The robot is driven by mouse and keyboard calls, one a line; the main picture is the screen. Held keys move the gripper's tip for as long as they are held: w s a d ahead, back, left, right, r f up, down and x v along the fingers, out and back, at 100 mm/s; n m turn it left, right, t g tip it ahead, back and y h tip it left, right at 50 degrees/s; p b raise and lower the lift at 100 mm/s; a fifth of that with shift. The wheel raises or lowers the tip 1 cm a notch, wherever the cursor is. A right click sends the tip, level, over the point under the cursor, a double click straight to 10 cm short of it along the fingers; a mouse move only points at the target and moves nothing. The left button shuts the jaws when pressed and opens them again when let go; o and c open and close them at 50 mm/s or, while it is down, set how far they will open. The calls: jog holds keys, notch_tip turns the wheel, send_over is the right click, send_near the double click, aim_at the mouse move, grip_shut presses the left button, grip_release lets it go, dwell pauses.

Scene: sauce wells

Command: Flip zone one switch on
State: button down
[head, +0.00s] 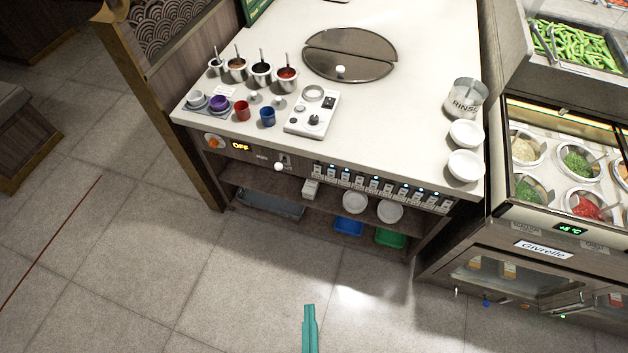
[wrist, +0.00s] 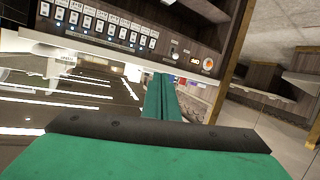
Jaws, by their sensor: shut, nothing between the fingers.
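A row of small white labelled switches (head: 383,188) runs along the counter's front panel in the head view, several with blue lights above. It also shows upside down at the upper left of the wrist view (wrist: 98,26). The labels are too small to read, so I cannot tell which switch is zone one. My gripper (head: 309,308) is teal and shut, with nothing held. It is out over the floor in front of the counter, apart from the panel. In the wrist view its closed fingers (wrist: 159,78) point toward the counter.
Sauce pots (head: 261,73) and cups stand on the countertop (head: 423,60). A refrigerated topping unit (head: 543,212) stands right. The floor in front is clear.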

aim_at(317, 173)
jog(key=w+a+f+n+g+h, duration=0.1)
jog(key=w+a+f+n+g, duration=0.1)
jog(key=w+f+n, duration=0.95)
jog(key=w+t+h, duration=0.1)
jog(key=w+h, duration=0.1)
jog(key=w, duration=0.9)
jog(key=w+a+f+n+t+h, duration=0.1)
jog(key=w+t+h, duration=0.1)
jog(key=w, duration=0.8)
jog(key=shift+w+a+f+h, duration=0.15)
jog(key=shift+w+a+h, duration=0.1)
jog(key=shift+w+h, duration=0.15)
jog(key=x, duration=1.4)
